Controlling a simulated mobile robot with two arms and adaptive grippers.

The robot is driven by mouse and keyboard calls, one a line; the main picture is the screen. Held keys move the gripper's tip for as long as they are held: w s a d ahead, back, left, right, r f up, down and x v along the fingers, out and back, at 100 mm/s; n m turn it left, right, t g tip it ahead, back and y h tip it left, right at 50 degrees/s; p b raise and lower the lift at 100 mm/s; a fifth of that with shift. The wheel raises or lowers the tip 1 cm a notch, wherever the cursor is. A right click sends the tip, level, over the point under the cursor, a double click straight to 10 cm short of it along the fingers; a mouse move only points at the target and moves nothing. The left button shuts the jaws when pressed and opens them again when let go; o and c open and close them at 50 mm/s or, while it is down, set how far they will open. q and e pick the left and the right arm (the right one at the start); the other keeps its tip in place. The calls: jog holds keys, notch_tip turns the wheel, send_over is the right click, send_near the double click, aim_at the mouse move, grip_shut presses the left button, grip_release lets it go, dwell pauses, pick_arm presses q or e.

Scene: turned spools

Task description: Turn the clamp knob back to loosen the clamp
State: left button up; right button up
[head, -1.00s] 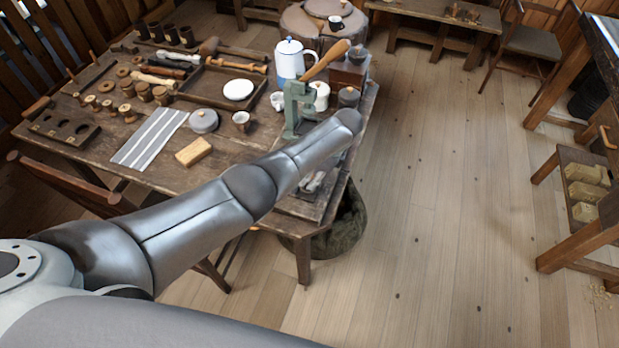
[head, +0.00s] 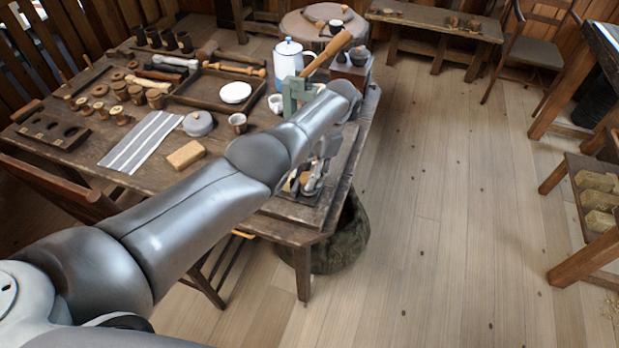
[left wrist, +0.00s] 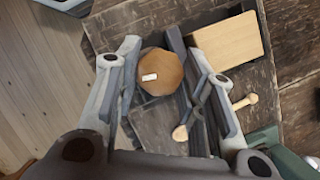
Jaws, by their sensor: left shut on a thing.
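The clamp knob (left wrist: 161,72) is a brown, many-sided wooden knob with a small white mark, in the left wrist view. My left gripper (left wrist: 152,62) is shut on it, one finger on each side. In the head view my left gripper (head: 318,172) points down at the right front of the workbench. A pale wooden block (left wrist: 228,46) lies close beside the right finger. My right gripper is not in view.
A green lever press (head: 292,92) with a wooden handle stands behind my wrist. A blue-and-white pot (head: 288,60), a cup (head: 237,122), a tan block (head: 186,155) and a striped cloth (head: 141,141) are on the workbench (head: 230,192).

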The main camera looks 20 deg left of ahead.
pick_arm(q)
jog(key=shift+n, duration=0.5)
jog(key=o, duration=1)
